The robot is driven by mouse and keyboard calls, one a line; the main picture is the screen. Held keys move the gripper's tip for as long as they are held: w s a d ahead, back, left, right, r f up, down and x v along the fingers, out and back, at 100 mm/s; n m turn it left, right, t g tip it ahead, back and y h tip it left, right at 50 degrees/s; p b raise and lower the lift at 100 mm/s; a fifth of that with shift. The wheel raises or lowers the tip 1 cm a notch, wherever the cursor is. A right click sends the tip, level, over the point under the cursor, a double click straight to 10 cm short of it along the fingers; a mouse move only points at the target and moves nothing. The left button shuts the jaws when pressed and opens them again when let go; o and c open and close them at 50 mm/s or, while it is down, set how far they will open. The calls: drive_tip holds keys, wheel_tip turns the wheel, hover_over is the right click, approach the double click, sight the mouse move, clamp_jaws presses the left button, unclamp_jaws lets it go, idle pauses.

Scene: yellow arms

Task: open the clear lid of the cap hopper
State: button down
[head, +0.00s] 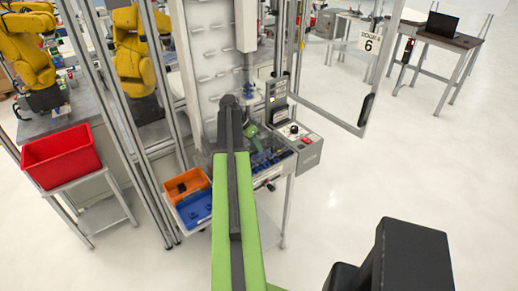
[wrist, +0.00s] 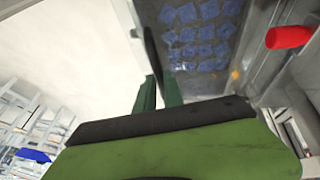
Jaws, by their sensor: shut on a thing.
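The cap hopper shows in the wrist view as a grey-walled box with several blue caps (wrist: 195,38) under a see-through surface, which I take to be the clear lid (wrist: 222,50). My gripper (wrist: 158,80) has its green fingers at the hopper's left edge, shut on a thin dark piece (wrist: 151,48), seemingly the lid's handle. How far the lid is raised I cannot tell. In the head view my gripper is a small green part (head: 251,130) beyond my arm, close to the bench with blue pieces (head: 266,161). My arm hides part of that bench.
A red part (wrist: 288,37) sticks out right of the hopper. In the head view a control box (head: 296,137) stands right of the bench. An orange bin (head: 182,185) and a blue bin (head: 196,208) sit left.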

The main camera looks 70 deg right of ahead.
drive_tip(key=shift+w+d+r+p, duration=0.8)
drive_tip(key=shift+w+d, duration=0.85)
drive_tip(key=shift+w, duration=1)
drive_tip(key=shift+w+d+r+p, duration=0.6)
drive_tip(key=shift+w+d+r, duration=0.35)
drive_tip(key=shift+w+d, duration=1.2)
drive_tip(key=shift+w+d+r+p, duration=0.8)
drive_tip(key=shift+w+d, duration=0.4)
drive_tip(key=shift+w, duration=1.9)
drive_tip(key=shift+w+r, duration=0.1)
drive_tip(key=c, duration=1.7)
unclamp_jaws()
drive_tip(key=shift+o, duration=1.2)
drive_tip(key=shift+w+d+f, duration=0.15)
drive_tip(key=shift+w+f, duration=0.1)
drive_tip(key=shift+s, duration=0.2)
